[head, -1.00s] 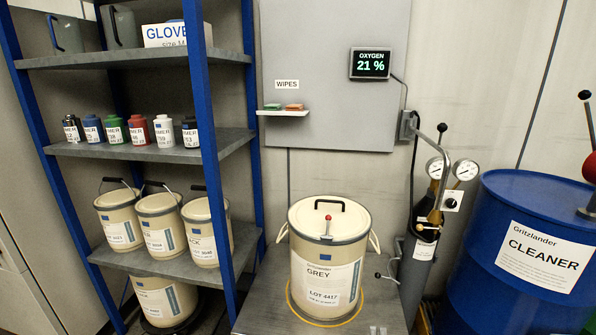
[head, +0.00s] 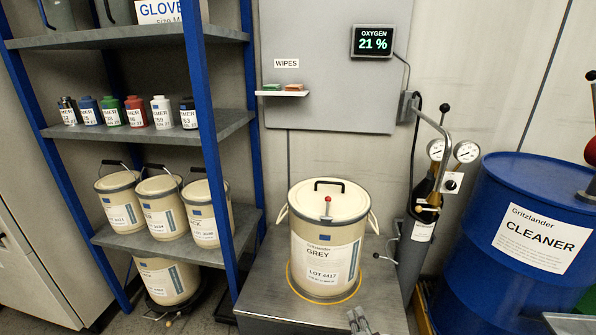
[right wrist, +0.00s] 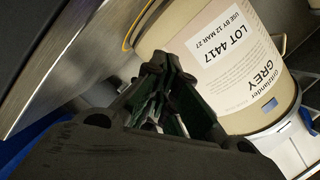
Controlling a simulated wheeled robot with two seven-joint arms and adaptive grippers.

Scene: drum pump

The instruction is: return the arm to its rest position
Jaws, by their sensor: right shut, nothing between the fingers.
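My right gripper (head: 358,318) shows at the bottom edge of the head view, just in front of the grey drum stand. It is shut and empty; most of its arm is out of view. In the right wrist view its dark fingers (right wrist: 165,75) are together, apart from the cream GREY pail (right wrist: 215,65) behind them. That pail (head: 326,240) stands upright and lidded in the head view, a red-tipped lever on its lid. My left gripper is not in view.
The steel stand (head: 262,285) carries the pail inside a yellow ring. A gas cylinder (head: 412,255) with gauges and the blue CLEANER drum (head: 480,230) stand at the right. A blue-post shelf (head: 235,222) with several pails and bottles is at the left.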

